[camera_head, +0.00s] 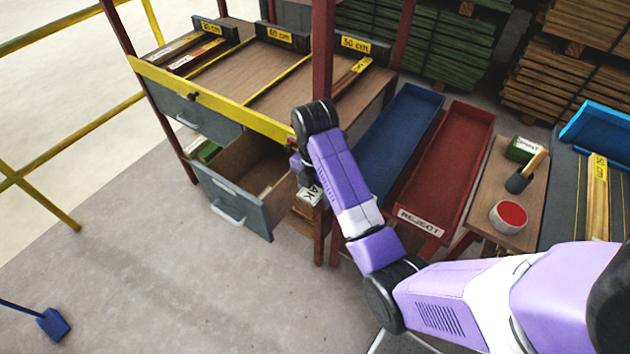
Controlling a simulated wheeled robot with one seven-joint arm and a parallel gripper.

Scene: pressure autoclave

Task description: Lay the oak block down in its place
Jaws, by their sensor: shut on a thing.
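My gripper (304,179) points down at the right side of the open drawer (240,205), close to a dark red post. It is shut on the oak block, which is mostly hidden by my wrist and the post. A white label (310,195) ending in "AK" shows just below the gripper. I cannot tell whether the block touches anything beneath it.
The bench top (262,75) has yellow-edged bays marked with lengths in cm. A blue trough (398,135) and a red reject trough (452,150) lie to the right. The floor at left is mostly clear.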

